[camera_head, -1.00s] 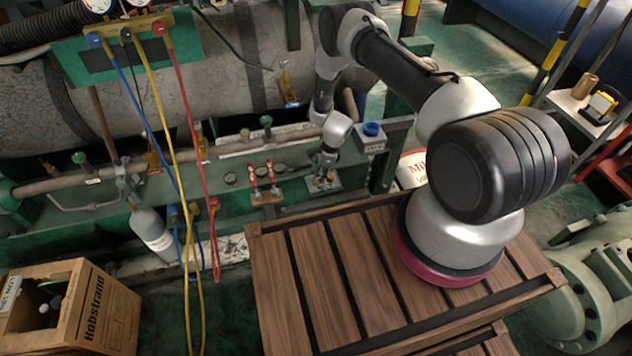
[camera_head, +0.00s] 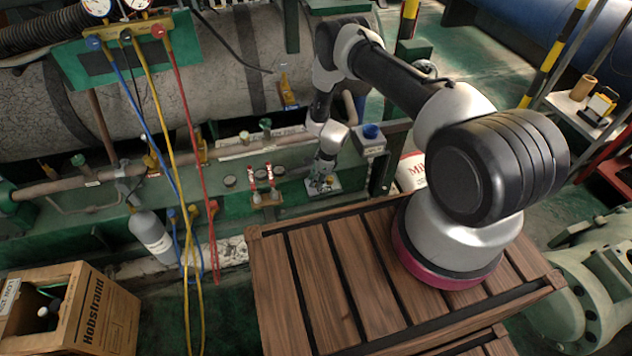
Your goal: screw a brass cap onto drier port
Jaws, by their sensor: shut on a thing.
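My gripper (camera_head: 321,182) is small in the head view. It points down at a small pale plate (camera_head: 338,187) on the green skid, below the blue-topped box. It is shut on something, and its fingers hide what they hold. I take that to be a brass cap, but I cannot make it out. Small items seem to stand on the plate around the fingertips, too small to tell apart. I cannot pick out the drier port with certainty.
Two red-handled valves (camera_head: 261,182) stand left of my gripper. A grey box with a blue top (camera_head: 371,140) is close on the right. Blue, yellow and red hoses (camera_head: 186,120) hang from the gauge manifold at left. A grey cylinder (camera_head: 152,237) and a cardboard box (camera_head: 105,310) are lower left.

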